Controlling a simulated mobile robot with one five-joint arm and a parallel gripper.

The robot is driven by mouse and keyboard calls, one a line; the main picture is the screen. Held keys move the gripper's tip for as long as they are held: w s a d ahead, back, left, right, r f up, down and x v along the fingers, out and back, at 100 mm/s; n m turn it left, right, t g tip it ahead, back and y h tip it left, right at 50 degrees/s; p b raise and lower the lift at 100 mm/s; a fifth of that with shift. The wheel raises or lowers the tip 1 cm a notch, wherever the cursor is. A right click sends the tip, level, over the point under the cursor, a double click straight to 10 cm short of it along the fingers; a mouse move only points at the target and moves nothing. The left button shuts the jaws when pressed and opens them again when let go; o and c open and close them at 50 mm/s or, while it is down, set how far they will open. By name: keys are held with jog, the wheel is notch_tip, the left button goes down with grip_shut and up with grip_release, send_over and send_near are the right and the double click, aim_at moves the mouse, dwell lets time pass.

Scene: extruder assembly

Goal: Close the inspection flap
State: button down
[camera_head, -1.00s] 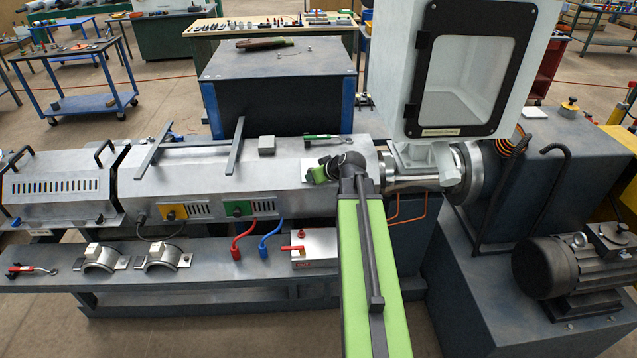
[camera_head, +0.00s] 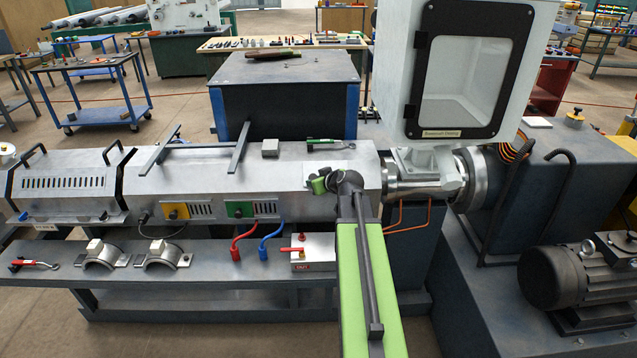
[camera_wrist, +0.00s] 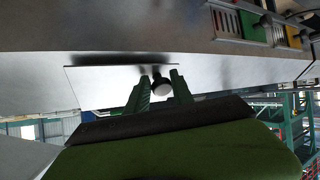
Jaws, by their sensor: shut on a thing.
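The inspection flap is a thin pale plate (camera_head: 338,169) at the right end of the long grey housing (camera_head: 220,178). In the wrist view the flap (camera_wrist: 100,84) is a flat light panel with a dark shadow band along its upper edge. A dark knob with a pale round end (camera_wrist: 162,88) stands out from it. My gripper (camera_wrist: 160,86) has its two green fingers shut on this knob. In the head view my gripper (camera_head: 320,184) is at the flap, and my wrist hides part of it. How far the flap stands open is hard to tell.
A white hopper with a dark-framed window (camera_head: 462,70) rises right of the flap. A green-handled tool (camera_head: 325,145) lies on the housing top behind it. Below, a shelf (camera_head: 200,272) holds clamps and a red-handled box (camera_head: 312,252). A motor (camera_head: 565,278) stands at right.

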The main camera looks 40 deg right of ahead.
jog(key=shift+a+f, duration=0.15)
jog(key=shift+a, duration=0.25)
jog(key=c, duration=1.4)
grip_release()
jog(key=shift+c, duration=0.2)
jog(key=shift+d, duration=0.2)
